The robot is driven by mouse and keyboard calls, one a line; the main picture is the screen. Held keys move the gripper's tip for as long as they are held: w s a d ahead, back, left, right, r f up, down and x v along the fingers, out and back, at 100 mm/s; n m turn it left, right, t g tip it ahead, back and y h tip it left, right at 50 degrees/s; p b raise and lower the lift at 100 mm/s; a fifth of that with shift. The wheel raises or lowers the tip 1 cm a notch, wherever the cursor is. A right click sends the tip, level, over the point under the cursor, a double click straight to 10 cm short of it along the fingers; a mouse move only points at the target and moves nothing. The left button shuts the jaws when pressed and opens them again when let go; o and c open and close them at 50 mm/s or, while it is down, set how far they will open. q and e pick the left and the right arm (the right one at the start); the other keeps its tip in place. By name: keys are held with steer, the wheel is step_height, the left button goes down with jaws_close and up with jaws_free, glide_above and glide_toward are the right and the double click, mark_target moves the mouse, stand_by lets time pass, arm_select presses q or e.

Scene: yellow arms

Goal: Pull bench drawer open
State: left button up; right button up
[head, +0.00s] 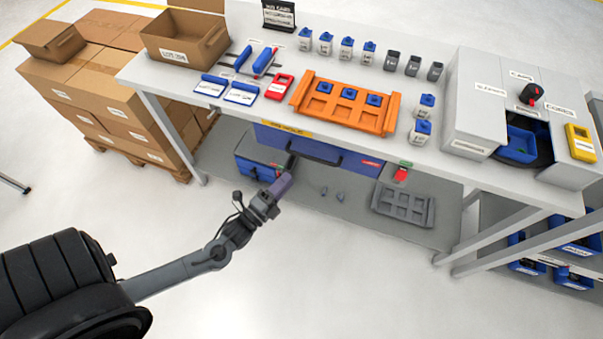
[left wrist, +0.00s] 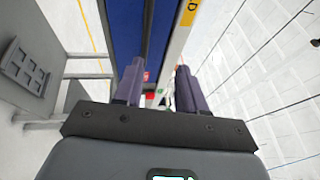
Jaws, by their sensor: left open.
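The bench drawer (head: 350,164) is a blue front under the workbench top, with a dark handle (head: 315,156) along its left part. The drawer looks shut. My left gripper (head: 283,182) has purple fingers and is in front of and below the handle, near the drawer's left end. In the left wrist view the fingers (left wrist: 158,88) are spread apart, with the blue drawer front (left wrist: 126,30) beyond them. I see nothing held between the fingers. I cannot tell whether they touch the drawer. My right gripper is in neither view.
The workbench top (head: 300,75) holds an orange tray (head: 345,104), blue-lidded containers and a grey machine (head: 500,105). A grey tray (head: 403,204) lies on the lower shelf. Cardboard boxes (head: 95,85) stand at the left. The floor in front is clear.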

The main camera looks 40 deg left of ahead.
arm_select(q)
steer(key=w+b, duration=0.4)
steer(key=w, duration=0.7)
steer(key=shift+f, duration=0.35)
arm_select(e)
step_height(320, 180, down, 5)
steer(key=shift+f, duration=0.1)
arm_select(q)
steer(key=shift+a, duration=0.1)
steer(key=shift+c, duration=0.5)
jaws_close()
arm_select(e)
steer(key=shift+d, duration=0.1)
